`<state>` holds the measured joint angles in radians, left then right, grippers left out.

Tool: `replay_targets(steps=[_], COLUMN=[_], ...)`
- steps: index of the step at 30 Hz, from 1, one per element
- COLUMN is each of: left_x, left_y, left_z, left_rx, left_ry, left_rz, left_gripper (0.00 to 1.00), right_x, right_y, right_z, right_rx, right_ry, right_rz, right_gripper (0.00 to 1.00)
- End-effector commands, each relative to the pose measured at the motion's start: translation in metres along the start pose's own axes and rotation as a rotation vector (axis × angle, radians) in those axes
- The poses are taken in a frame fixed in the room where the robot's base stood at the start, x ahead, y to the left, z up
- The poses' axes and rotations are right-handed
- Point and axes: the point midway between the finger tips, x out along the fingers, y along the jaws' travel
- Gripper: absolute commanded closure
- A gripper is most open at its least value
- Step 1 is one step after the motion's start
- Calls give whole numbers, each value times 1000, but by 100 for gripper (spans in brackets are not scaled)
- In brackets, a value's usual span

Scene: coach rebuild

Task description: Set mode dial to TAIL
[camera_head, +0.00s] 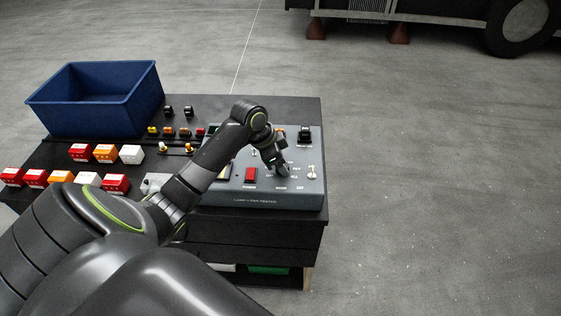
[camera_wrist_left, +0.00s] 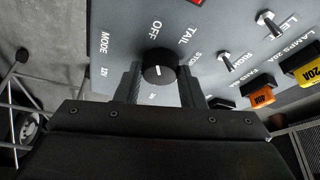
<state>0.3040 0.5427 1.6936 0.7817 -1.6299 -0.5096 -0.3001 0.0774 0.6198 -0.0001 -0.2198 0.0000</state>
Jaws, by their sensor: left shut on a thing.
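The grey tester panel (camera_head: 306,191) stands on the dark bench in the head view. My left gripper (camera_head: 283,172) reaches down onto its right part and hides the dial there. In the left wrist view, the round black mode dial (camera_wrist_left: 159,66) sits between the two fingers of my left gripper (camera_wrist_left: 160,86), which is shut on it. OFF and TAIL are printed above the dial in that picture, and STOP to its right. A short white mark shows on the dial; I cannot tell surely which label it points to. My right gripper is not in view.
A red rocker switch (camera_head: 250,175) sits left of the gripper, and a toggle (camera_head: 312,171) to its right. Two toggles and an orange fuse (camera_wrist_left: 262,97) show in the wrist view. A blue bin (camera_head: 98,98) and several colored blocks (camera_head: 131,154) crowd the bench's left.

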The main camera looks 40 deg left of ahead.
Motion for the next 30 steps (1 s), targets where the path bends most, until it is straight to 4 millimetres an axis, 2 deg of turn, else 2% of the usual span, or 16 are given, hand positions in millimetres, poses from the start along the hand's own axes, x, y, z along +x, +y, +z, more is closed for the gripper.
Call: replay_targets(steps=[11,21,30], left_x=[-1,1,0], left_y=[-2,-4,-5], left_z=[-1,-2,-3], left_rx=[275,538,685], left_ry=[1,2,2], left_rz=[114,220,280], left_gripper=[87,87,87], right_x=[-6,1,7], right_y=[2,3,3], right_z=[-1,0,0], right_rx=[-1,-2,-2], right_ry=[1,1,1], right_rz=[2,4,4], right_gripper=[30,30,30])
